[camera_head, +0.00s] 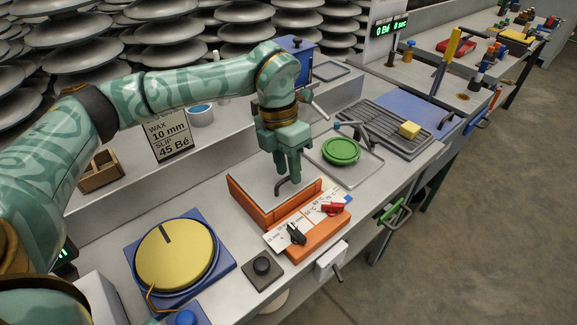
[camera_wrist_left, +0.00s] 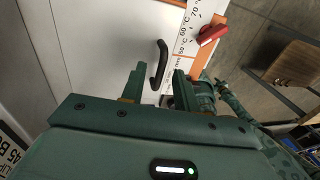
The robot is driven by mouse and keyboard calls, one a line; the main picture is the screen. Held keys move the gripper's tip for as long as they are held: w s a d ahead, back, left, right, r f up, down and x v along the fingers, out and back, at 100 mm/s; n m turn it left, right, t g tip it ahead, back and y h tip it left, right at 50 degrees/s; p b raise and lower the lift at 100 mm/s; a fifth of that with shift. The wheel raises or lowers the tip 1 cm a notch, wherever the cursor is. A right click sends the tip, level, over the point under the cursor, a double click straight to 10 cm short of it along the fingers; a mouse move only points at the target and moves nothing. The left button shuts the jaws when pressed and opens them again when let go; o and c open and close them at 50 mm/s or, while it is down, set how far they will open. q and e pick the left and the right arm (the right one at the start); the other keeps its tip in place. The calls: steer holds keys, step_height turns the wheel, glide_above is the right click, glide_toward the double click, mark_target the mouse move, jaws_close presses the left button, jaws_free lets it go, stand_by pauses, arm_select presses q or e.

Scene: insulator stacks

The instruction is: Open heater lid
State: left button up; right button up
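The heater is an orange box (camera_head: 248,205) on the bench, with a pale flat lid (camera_head: 252,180) lying level on top. A dark bent handle (camera_head: 281,187) stands on the lid; it also shows in the left wrist view (camera_wrist_left: 158,64). My left gripper (camera_head: 287,173) points down over the lid at the handle. In the left wrist view its two fingers (camera_wrist_left: 158,88) are apart, with the handle in line with the gap between them. Whether the fingers touch the handle cannot be told. My right gripper is not in view.
The heater's front panel carries a red knob (camera_head: 332,208) and a black knob (camera_head: 296,234). A yellow disc (camera_head: 175,254) on a blue base stands to the left. A green round dish (camera_head: 341,151) lies on a tray behind right. A wax sign (camera_head: 168,135) stands at the back.

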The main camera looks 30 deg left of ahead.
arm_select(q)
jaws_close()
steer(key=shift+r, duration=0.15)
